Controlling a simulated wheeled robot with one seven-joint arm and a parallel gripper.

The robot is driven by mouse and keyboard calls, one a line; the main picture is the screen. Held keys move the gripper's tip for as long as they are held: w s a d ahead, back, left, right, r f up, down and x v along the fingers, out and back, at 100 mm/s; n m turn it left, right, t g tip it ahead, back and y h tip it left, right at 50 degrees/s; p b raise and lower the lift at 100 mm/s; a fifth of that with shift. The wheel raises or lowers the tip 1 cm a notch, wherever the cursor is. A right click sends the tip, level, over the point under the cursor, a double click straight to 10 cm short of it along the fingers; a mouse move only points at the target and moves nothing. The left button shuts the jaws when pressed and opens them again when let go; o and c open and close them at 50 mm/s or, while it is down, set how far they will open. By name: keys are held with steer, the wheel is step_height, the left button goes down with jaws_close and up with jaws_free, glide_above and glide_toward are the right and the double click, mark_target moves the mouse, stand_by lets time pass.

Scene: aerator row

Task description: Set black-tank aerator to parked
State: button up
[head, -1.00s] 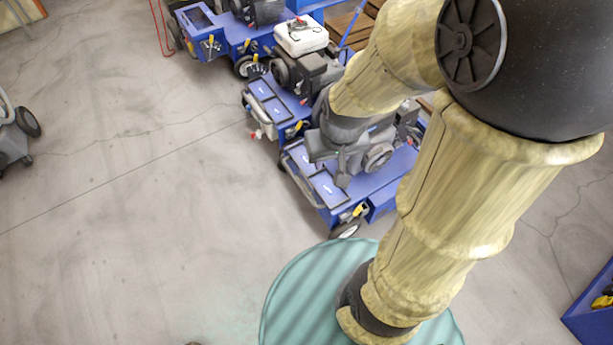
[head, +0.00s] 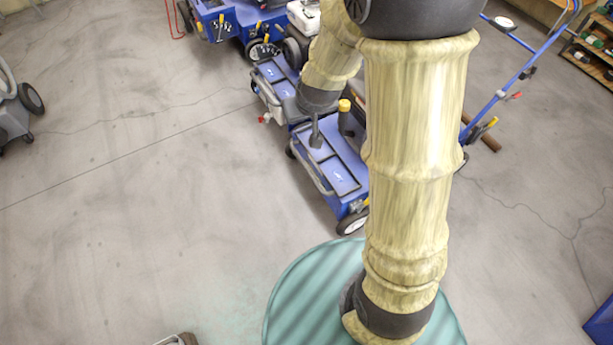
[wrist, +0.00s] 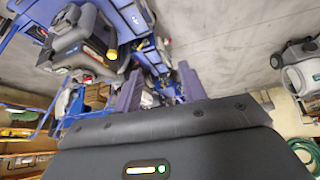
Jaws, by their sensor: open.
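The nearest blue aerator (head: 345,180) stands in the middle of the head view, its rear part hidden behind my arm. A lever with a yellow cap (head: 344,105) stands up from it; a yellow-tipped lever (wrist: 112,55) also shows in the wrist view, beside a dark engine body (wrist: 80,42). I cannot tell for sure which machine carries the black tank. My gripper (wrist: 160,76) is open and empty, its two fingers apart in the wrist view. In the head view it is mostly hidden by my arm, with a grey finger showing above the aerator's deck.
A white-tanked blue aerator (head: 303,17) and another blue machine (head: 232,20) stand behind in the row. A blue handlebar (head: 515,85) extends to the right. A grey wheeled machine (head: 14,105) is at the left edge.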

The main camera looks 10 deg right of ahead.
mark_target(306, 168)
steer(key=w+a+f+n+t+h+b, duration=0.1)
steer(key=w+a+f+b, duration=0.1)
steer(key=w+f+b, duration=0.6)
steer(key=w+a+f+n+t+h+b, duration=0.1)
steer(key=w+f+t+h+b, duration=0.3)
steer(key=f, duration=0.7)
steer(key=w+a+f+n+g+y+b, duration=0.15)
steer(key=w+f+b, duration=0.25)
steer(key=f+b, duration=0.45)
steer(key=s+a+f+n+h+b, duration=0.1)
steer(key=f+h+b, duration=0.3)
steer(key=f+b, duration=0.4)
steer(key=s+a+f+n+h+b, duration=0.1)
steer(key=f+h+b, duration=0.4)
steer(key=f, duration=1.8)
steer(key=a+t+b, duration=0.1)
steer(key=b, duration=0.3)
steer(key=shift+a, duration=0.15)
steer(key=b+x, duration=0.8)
steer(key=x, duration=0.8)
steer(key=shift+w+d+f+b, duration=0.1)
steer(key=shift+d+f+b, duration=0.05)
steer(key=shift+d+b, duration=0.2)
steer(key=shift+w+d, duration=0.25)
